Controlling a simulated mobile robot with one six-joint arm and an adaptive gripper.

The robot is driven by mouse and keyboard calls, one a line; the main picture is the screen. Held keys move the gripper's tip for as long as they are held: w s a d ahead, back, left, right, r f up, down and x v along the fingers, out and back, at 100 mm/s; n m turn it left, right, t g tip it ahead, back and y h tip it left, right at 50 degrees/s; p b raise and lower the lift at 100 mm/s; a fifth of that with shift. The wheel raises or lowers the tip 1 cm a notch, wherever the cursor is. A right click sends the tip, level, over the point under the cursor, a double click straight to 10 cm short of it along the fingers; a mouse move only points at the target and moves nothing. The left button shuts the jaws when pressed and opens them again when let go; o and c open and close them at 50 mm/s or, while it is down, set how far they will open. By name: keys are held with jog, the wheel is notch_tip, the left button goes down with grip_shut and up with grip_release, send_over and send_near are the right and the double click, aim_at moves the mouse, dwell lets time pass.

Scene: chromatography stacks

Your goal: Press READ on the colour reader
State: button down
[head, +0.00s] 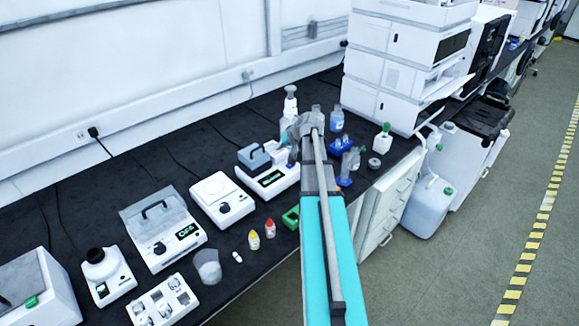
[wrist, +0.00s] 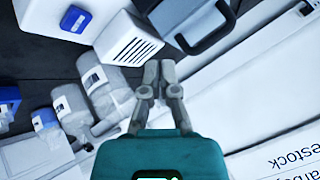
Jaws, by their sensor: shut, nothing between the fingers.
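What looks like the colour reader (head: 272,180) is a white box with a lit dark display and a grey raised part, on the black bench just left of my arm in the head view. I cannot make out its READ button. My gripper (head: 303,124) is at the far end of my teal arm, above the bench behind and right of the reader; its fingers are hard to see there. In the wrist view my gripper (wrist: 160,66) is shut and empty, fingertips together. A grey handled part (wrist: 203,26), perhaps the reader's, is beyond the fingertips to the upper right.
A white bath with an OFF display (head: 165,232) and a white plate device (head: 221,202) stand to the left. Dropper bottles (head: 269,228) are near the front edge. Bottles and blue holders stand right of my gripper. A white instrument stack (head: 400,75) rises at the right.

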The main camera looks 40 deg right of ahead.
jog(key=shift+m+t, duration=0.4)
jog(key=d, duration=0.5)
jog(key=shift+s+d+r, duration=0.1)
jog(key=shift+s+r, duration=0.1)
jog(key=shift+r, duration=0.15)
jog(key=shift+f, duration=0.2)
notch_tip(320, 180, down, 8)
jog(key=b, duration=0.9)
jog(key=shift+f, duration=0.25)
jog(key=shift+f, duration=0.1)
dwell(0.6)
jog(key=shift+f+b, duration=0.3)
jog(key=shift+b, duration=0.05)
jog(key=shift+f+b, duration=0.4)
dwell(0.9)
jog(key=shift+r, duration=0.15)
jog(key=shift+r+p, duration=0.7)
jog(key=shift+p, duration=0.15)
